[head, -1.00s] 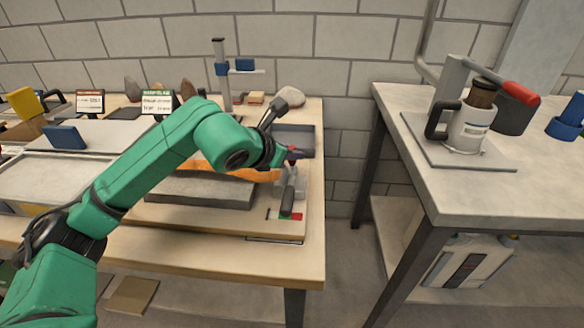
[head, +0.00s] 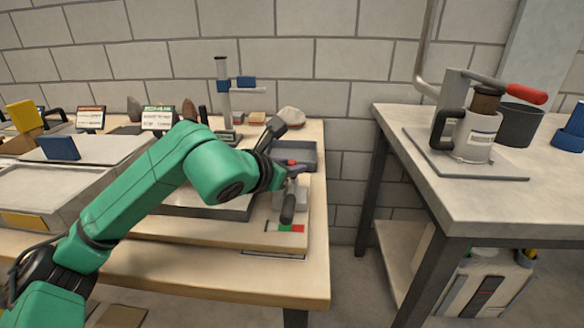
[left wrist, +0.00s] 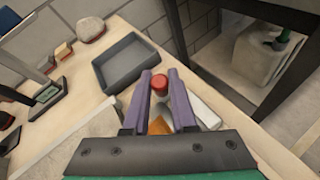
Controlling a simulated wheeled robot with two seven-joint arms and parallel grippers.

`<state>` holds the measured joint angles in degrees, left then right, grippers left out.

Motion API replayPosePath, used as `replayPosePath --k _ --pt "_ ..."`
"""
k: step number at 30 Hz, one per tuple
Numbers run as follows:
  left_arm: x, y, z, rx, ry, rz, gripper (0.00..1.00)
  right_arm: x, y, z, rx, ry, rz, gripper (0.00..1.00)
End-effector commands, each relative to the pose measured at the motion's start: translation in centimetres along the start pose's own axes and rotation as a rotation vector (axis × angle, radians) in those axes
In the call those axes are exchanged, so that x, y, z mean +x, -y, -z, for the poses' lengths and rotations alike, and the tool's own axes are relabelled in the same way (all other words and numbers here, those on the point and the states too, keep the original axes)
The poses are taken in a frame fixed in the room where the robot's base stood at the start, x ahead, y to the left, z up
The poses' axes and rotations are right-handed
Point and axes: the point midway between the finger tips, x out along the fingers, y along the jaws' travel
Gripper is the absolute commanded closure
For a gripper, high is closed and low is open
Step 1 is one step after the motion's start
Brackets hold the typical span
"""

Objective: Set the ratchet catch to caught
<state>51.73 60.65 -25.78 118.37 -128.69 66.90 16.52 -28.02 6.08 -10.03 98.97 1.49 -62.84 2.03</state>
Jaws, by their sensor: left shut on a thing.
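The ratchet catch shows a red knob (head: 291,162) at the right end of the sandbed (head: 205,206), and the knob also shows in the left wrist view (left wrist: 159,84). My left gripper (head: 293,169) reaches over from the left. Its two purple fingers are shut on the red knob, one on each side, in the left wrist view (left wrist: 160,88). A dark lever handle (head: 288,208) slants toward the front just below the fingers. A label strip with green and red patches (head: 285,228) lies in front of it. The catch's lower part is hidden by the gripper. My right gripper is not in view.
A grey tray (head: 297,155) stands just behind the gripper, with a pale stone (head: 291,117) at its far side. A post with a blue clamp (head: 222,88) stands behind the arm. A gap separates this table from the right bench (head: 470,196).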

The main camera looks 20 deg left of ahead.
Motion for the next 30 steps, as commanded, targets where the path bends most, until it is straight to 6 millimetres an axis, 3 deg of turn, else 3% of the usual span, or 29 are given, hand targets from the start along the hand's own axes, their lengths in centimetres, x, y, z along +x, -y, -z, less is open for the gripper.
replayPosePath --k 4,5,7,20,23,30 --pt "0.0 0.1 0.0 0.001 0.000 0.002 1.00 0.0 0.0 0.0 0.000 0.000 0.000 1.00" --pt "0.0 0.1 0.0 0.001 0.000 0.002 0.72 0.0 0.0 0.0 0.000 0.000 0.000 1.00" --pt "0.0 0.1 0.0 0.001 0.000 0.002 0.45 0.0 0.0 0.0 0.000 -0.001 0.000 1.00" --pt "-0.9 -0.1 0.1 0.000 0.000 -0.002 0.45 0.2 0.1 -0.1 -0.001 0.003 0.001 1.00" --pt "-2.6 0.0 0.1 0.004 0.001 -0.002 0.45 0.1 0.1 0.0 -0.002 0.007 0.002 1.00" --pt "-9.2 0.0 0.5 0.007 -0.002 -0.008 0.45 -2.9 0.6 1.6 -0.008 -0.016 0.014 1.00"
